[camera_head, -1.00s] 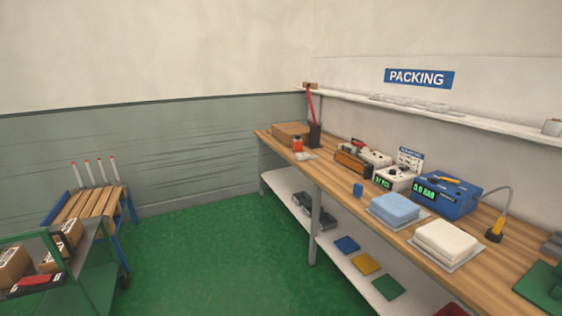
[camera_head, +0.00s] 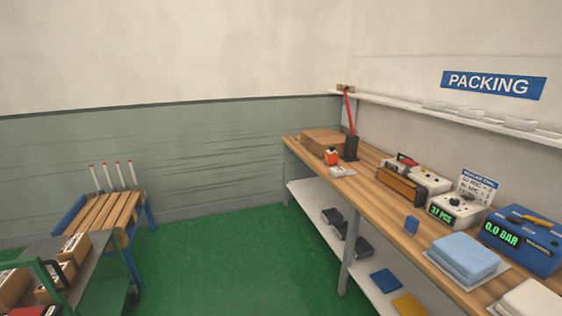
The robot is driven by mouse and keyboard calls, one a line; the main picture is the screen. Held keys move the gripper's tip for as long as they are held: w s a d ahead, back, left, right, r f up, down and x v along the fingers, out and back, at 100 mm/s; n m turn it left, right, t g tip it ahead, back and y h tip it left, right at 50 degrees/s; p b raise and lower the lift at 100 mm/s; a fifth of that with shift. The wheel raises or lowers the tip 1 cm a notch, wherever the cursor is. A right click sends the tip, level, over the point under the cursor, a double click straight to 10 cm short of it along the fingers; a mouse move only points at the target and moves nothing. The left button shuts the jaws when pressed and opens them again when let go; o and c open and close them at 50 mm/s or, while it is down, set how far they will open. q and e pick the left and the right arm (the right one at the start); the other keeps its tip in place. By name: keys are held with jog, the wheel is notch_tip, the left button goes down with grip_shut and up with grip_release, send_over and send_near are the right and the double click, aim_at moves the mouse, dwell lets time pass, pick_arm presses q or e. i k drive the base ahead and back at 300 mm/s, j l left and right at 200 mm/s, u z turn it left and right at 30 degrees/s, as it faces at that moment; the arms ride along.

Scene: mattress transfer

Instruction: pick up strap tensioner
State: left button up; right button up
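A tool with a long red handle (camera_head: 351,115), which may be the strap tensioner, stands near the far end of the wooden workbench (camera_head: 375,195). Its handle leans slightly, and its lower part is a dark block or holder; I cannot tell which. A small red and black item (camera_head: 407,160) sits further along the bench by the wall, too small to identify. Neither of my grippers is in view.
The bench also bears a cardboard box (camera_head: 325,142), a red-orange container (camera_head: 331,156), a blue pressure box (camera_head: 522,240) and folded blue cloth (camera_head: 465,256). The green floor (camera_head: 230,262) between is clear.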

aim_at(331, 157)
jog(key=i, duration=0.8)
jog(key=i+z, duration=0.15)
jog(key=i, duration=0.25)
jog(key=i+j+z, duration=0.15)
jog(key=i, duration=0.25)
jog(key=i+j+z, duration=0.2)
jog(key=i+z, duration=0.2)
jog(key=i+j+z, duration=0.95)
jog(key=j+z, duration=0.15)
